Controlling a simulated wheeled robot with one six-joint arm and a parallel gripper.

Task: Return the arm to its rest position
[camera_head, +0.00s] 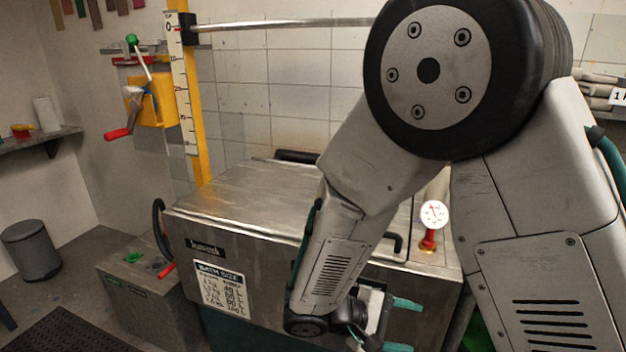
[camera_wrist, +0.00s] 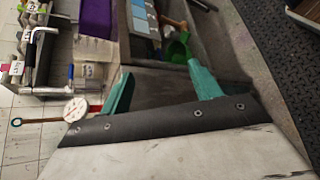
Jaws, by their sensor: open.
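My grey arm (camera_head: 345,200) fills the right half of the head view and bends down in front of the steel vat (camera_head: 270,205). My gripper (camera_head: 401,325) is low, in front of the vat's front side, near the bottom edge of that view. Its two teal fingers are spread apart with nothing between them. In the wrist view my gripper (camera_wrist: 162,88) also shows both teal fingers apart and empty. My arm hides part of the vat's lid and front.
A dial gauge (camera_head: 434,215) with a red base stands at the vat's right side. A yellow post (camera_head: 190,110) with a crank unit (camera_head: 152,100) rises at the back left. A grey box (camera_head: 140,285) and a bin (camera_head: 31,250) stand on the left. A green scoop-like thing (camera_wrist: 178,47) shows beyond my fingers.

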